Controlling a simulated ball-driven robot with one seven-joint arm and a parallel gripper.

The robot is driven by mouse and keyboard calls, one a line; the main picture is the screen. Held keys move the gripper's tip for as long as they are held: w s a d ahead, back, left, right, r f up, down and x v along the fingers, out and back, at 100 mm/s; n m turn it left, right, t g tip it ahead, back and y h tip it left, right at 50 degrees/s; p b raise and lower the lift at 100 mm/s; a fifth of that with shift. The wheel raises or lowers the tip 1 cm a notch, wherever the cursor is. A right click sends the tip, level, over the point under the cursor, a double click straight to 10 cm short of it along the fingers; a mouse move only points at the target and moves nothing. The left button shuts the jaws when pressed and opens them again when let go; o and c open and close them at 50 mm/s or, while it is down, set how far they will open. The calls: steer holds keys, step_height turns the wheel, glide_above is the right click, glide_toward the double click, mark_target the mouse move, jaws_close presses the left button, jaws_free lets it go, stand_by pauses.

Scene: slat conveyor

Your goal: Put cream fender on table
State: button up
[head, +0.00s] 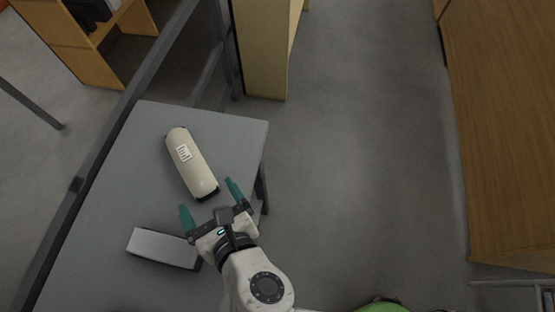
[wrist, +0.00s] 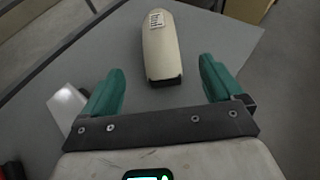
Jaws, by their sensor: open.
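The cream fender (head: 194,167) is a long rounded cream piece with a dark end and a white label with dark marks. It lies flat on the grey table (head: 232,133). It also shows in the wrist view (wrist: 161,48), ahead of my fingers, its dark end nearest. My gripper (head: 209,204) is open and empty. Its two teal fingers are spread near the fender's near end, and the wrist view shows them (wrist: 160,85) on either side of that end, with nothing between them. Whether they are at the fender's height I cannot tell.
A light grey box-like piece (head: 163,247) lies on the table, left of my gripper. A dark rail (head: 78,185) runs along the table's left side. A cream cabinet (head: 262,50) stands behind the table. Open floor (head: 360,150) lies to the right, before a wooden unit (head: 505,120).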

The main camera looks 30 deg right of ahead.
steer(key=s+d+f+m+g+h, duration=0.1)
steer(key=d+f+m+g+h, duration=0.2)
steer(key=d+m, duration=0.75)
steer(key=s+d+f+m+g+h, duration=0.1)
steer(key=d+f+m+g, duration=0.4)
steer(key=d+m, duration=0.5)
steer(key=s+d+f+m+g+y, duration=0.1)
steer(key=s+d+f+m+g, duration=0.1)
steer(key=s+d+m, duration=0.3)
steer(key=s+d+f+m+g+y, duration=0.1)
steer(key=s+d+f+m+g, duration=0.1)
steer(key=s+d+m, duration=0.2)
steer(key=s+m, duration=0.3)
steer(key=m, duration=0.5)
steer(key=shift+d+f, duration=0.35)
steer(key=shift+f, duration=0.05)
steer(key=shift+w, duration=0.1)
steer(key=shift+c, duration=0.3)
